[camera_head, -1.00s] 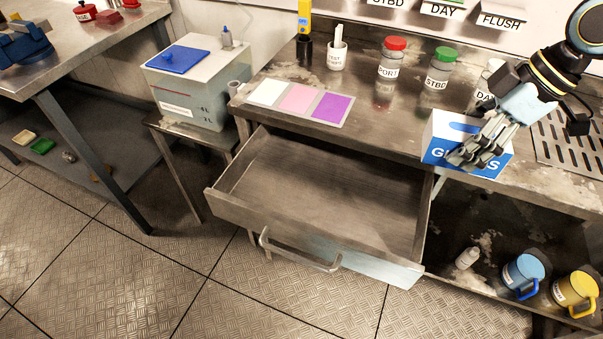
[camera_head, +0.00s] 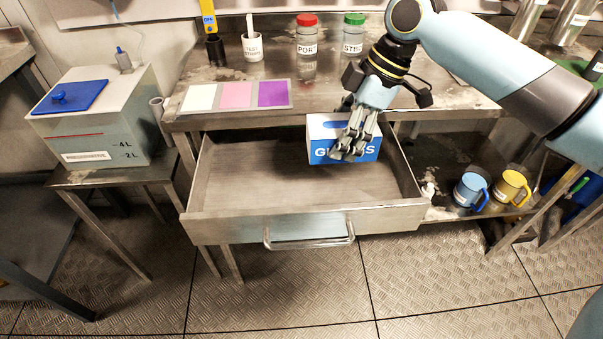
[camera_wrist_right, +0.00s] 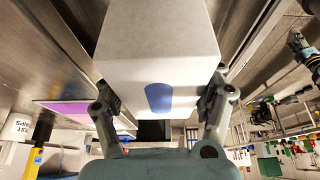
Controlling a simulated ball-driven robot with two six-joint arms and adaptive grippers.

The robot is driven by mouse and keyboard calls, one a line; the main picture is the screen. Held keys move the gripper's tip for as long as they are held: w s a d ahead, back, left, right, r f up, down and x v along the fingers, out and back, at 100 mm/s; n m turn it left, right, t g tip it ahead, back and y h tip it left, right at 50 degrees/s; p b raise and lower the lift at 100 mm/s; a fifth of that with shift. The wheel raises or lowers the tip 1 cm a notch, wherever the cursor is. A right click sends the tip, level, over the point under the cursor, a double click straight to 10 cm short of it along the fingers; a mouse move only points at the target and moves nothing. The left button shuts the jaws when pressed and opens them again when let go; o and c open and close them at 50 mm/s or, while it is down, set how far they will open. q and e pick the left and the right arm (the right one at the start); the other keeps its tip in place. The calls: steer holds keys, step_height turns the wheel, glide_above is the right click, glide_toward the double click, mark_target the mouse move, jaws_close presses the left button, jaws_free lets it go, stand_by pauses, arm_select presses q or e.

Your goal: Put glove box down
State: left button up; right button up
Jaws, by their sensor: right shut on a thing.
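The glove box (camera_head: 319,151) is blue and white with a "GLOVES" label partly covered by my fingers. My right gripper (camera_head: 352,150) is shut on it. In the head view the box appears over the back right part of the open drawer (camera_head: 225,215); whether it touches the drawer floor I cannot tell. In the right wrist view the glove box (camera_wrist_right: 158,50) sits between the two fingers (camera_wrist_right: 165,100), its white face and a blue oval patch showing.
The drawer is otherwise empty. Colored pads (camera_head: 237,95), a red-capped PORT jar (camera_head: 306,45) and a green-capped STBD jar (camera_head: 353,45) stand on the bench above. A blue-lidded tank (camera_head: 100,120) is left. Blue (camera_head: 470,190) and yellow (camera_head: 511,187) mugs are on the lower shelf.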

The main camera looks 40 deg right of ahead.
mark_target(331, 136)
steer(key=a+f, duration=0.1)
steer(key=a, duration=0.1)
steer(key=a+f, duration=0.2)
steer(key=a, duration=0.1)
steer(key=w+a+f, duration=0.1)
steer(key=a, duration=0.1)
steer(key=shift+w+a+f, duration=0.1)
steer(key=shift+a+f, duration=0.1)
arm_select(q)
steer(key=shift+w+a+f, duration=0.15)
steer(key=shift+w+a, duration=0.15)
steer(key=shift+a, duration=0.2)
arm_select(e)
steer(key=shift+f, duration=2)
steer(key=shift+f, duration=0.1)
steer(key=o, duration=1.4)
arm_select(q)
steer(key=shift+d+r+p, duration=0.1)
steer(key=shift+r+p, duration=0.3)
steer(key=shift+r, duration=0.2)
arm_select(e)
steer(key=v, duration=1.2)
